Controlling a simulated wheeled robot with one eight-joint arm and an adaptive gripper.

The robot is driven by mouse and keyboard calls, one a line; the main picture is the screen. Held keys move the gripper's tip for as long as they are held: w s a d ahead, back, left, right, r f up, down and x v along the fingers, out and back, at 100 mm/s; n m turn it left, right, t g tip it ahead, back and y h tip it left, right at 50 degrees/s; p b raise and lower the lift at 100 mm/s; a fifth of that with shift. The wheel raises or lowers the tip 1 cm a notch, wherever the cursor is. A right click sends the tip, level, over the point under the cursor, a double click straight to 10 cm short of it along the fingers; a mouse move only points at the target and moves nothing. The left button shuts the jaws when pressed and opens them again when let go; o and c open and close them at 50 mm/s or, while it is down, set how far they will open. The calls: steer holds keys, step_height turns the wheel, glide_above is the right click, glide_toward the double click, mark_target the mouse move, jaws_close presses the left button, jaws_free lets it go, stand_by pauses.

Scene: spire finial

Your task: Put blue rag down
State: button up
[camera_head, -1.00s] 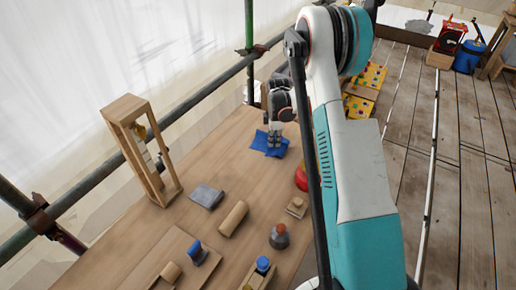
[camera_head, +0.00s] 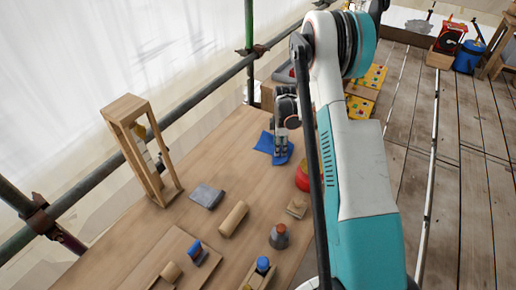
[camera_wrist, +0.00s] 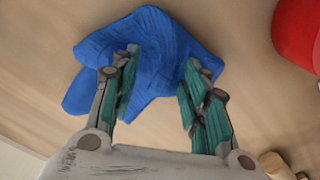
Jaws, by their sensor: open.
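A crumpled blue rag (camera_head: 266,144) lies on the wooden table near its far end. In the wrist view the rag (camera_wrist: 150,45) spreads on the wood just beyond and between my fingertips. My gripper (camera_head: 281,155) points down over the rag's right part in the head view. In the wrist view my gripper (camera_wrist: 160,72) has its two teal-padded fingers well apart, with nothing clamped between them. Whether the fingertips touch the cloth is hard to tell.
A red object (camera_head: 302,178) sits close right of the rag, partly behind my arm. A grey cloth (camera_head: 207,196), a wooden cylinder (camera_head: 234,218) and a grey-and-red bottle (camera_head: 279,237) are nearer. A wooden frame (camera_head: 148,150) stands at left. Bare table lies left of the rag.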

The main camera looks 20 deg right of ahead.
steer(key=s+d+r+p, duration=0.3)
steer(key=r, duration=0.7)
steer(key=shift+w+a+f, duration=0.1)
steer(key=shift+a+f, duration=0.1)
steer(key=c, duration=0.7)
steer(key=a+f, duration=0.2)
steer(key=f, duration=0.1)
steer(key=a+f, duration=0.1)
steer(key=shift+w+a+f, duration=0.2)
steer(key=shift+w+f, duration=0.1)
steer(key=shift+w, duration=0.1)
jaws_close()
steer(key=shift+d+f, duration=0.1)
steer(key=shift+f, duration=0.45)
step_height(320, 180, down, 4)
steer(key=b, duration=0.3)
steer(key=shift+f+b, duration=0.25)
steer(key=shift+b, duration=0.05)
